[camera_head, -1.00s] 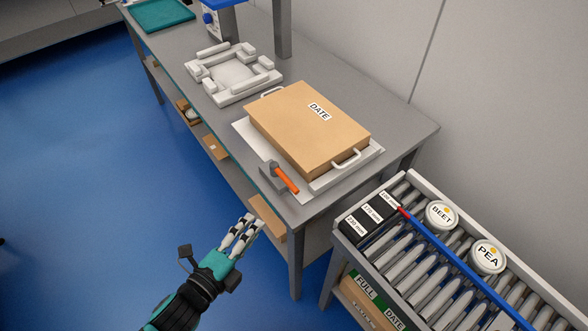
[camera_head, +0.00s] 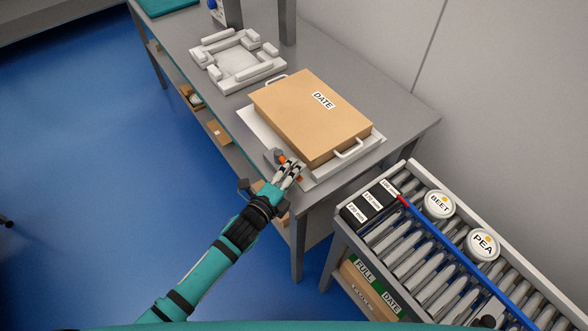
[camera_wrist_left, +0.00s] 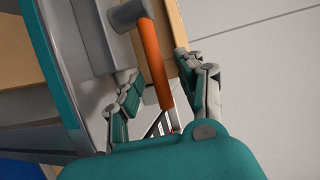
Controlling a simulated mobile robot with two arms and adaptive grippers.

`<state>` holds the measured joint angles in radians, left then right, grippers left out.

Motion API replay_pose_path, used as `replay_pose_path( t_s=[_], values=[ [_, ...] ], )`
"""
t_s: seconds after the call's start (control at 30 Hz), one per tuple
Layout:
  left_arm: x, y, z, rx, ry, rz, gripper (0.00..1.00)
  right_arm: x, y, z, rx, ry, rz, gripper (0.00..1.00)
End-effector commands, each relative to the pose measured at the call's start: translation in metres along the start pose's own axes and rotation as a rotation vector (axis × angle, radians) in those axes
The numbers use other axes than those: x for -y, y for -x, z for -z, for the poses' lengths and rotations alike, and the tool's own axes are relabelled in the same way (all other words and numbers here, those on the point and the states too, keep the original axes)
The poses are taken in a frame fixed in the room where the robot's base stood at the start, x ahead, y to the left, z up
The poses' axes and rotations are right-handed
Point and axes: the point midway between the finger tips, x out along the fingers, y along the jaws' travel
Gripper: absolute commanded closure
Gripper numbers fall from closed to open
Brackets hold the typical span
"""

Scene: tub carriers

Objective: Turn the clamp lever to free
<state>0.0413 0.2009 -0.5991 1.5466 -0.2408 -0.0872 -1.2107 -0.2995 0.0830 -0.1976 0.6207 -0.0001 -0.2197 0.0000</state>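The clamp lever is an orange bar (camera_head: 282,159) on a grey clamp body (camera_head: 269,156) at the front left corner of the white plate under the DATE box. My left gripper (camera_head: 292,167) is at the lever and hides part of it in the head view. In the left wrist view the orange lever (camera_wrist_left: 154,62) runs from its grey pivot (camera_wrist_left: 130,13) down between the two fingers (camera_wrist_left: 160,85). The fingers stand apart on either side of it, so the gripper is open. Whether a finger touches the lever is unclear. My right gripper is not in view.
The tan DATE box (camera_head: 312,118) sits on the white plate (camera_head: 257,129) beside the clamp. A white fixture (camera_head: 238,62) stands farther back on the grey table. A roller rack (camera_head: 412,255) with BEET (camera_head: 439,204) and PEA (camera_head: 483,244) tubs is at the right.

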Motion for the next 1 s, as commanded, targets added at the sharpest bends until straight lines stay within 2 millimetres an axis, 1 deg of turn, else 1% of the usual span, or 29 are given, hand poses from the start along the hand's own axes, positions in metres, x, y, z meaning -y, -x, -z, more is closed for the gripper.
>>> replay_pose_path(
  t_s=[0.13,0.37,0.4,0.6,0.7,1.0],
  values=[
    [0.0001,-0.0076,0.0003,-0.001,0.001,0.000,0.62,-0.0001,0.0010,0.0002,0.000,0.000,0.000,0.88],
    [0.0000,-0.0084,0.0003,-0.001,0.000,0.000,0.62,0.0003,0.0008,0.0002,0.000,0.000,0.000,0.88],
    [0.0000,-0.0083,0.0003,-0.001,0.000,0.000,0.63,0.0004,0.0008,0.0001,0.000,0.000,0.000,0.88],
    [-0.0001,-0.0081,0.0002,-0.001,0.000,0.000,0.89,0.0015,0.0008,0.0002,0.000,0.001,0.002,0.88],
    [-0.0002,-0.0080,0.0002,0.000,0.000,0.000,1.00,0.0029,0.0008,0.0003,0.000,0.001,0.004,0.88],
    [-0.0009,-0.0078,0.0002,0.000,0.001,-0.002,1.00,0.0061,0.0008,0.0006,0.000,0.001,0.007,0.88]
  ],
)
